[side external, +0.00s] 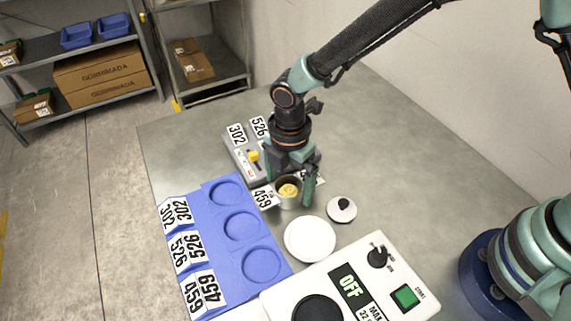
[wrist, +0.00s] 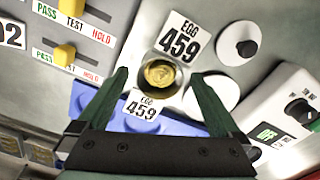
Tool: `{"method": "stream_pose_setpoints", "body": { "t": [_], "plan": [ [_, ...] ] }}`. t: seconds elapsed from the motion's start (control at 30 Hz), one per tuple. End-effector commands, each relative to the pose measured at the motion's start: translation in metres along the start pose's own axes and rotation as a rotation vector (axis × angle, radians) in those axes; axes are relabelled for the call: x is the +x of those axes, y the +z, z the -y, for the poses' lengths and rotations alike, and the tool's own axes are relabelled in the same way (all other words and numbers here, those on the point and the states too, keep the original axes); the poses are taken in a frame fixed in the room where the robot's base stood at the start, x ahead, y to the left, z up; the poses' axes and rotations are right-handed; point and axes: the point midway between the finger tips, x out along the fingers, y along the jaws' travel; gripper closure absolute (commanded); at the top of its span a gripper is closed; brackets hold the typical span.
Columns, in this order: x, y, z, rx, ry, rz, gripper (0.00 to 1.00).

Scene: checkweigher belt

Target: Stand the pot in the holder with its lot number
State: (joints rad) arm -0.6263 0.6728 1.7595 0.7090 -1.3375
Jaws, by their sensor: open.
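The pot (side external: 288,190) is a small round metal cup with yellow contents. It also shows in the wrist view (wrist: 162,74). White cards reading EGG 459 (wrist: 180,42) sit on two sides of it. My gripper (side external: 289,195) is open, pointing down, with a finger on either side of the pot; I cannot tell whether they touch it. The blue holder (side external: 207,205) lies left of the pot with three empty round recesses. Its labels read 302 (side external: 176,210) at the far recess, 526 (side external: 186,248) at the middle and 459 (side external: 204,291) at the near one.
A white disc (side external: 310,240) and a smaller white disc with a black knob (side external: 342,209) lie right of the pot. A white control box (side external: 350,285) reading OFF stands in front. A grey box (side external: 240,150) with yellow switches stands behind.

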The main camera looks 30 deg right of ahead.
Motion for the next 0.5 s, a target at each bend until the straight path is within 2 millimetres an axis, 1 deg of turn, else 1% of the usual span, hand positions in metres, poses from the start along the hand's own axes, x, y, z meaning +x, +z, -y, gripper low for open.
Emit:
{"method": "stream_pose_setpoints", "body": {
  "t": [0.1, 0.13, 0.17, 0.2, 0.27, 0.3, 0.37, 0.4, 0.5],
  "plan": [
    [-0.0003, -0.0001, -0.0001, 0.000, 0.000, 0.000, 0.00],
    [-0.0003, -0.0001, -0.0001, 0.000, 0.000, 0.000, 0.04],
    [-0.0003, -0.0001, -0.0001, 0.000, 0.000, 0.000, 0.15],
    [-0.0004, -0.0001, -0.0001, 0.000, 0.000, 0.000, 0.31],
    [-0.0004, -0.0001, 0.0000, 0.000, 0.000, 0.000, 0.54],
    [-0.0004, -0.0001, 0.0000, 0.000, 0.000, 0.000, 0.69],
    [-0.0004, -0.0001, 0.0000, 0.000, 0.000, 0.000, 0.92],
    [-0.0007, -0.0001, -0.0003, 0.000, 0.001, 0.000, 1.00],
    [-0.0008, -0.0001, -0.0003, 0.000, 0.001, 0.000, 1.00]
  ]
}}
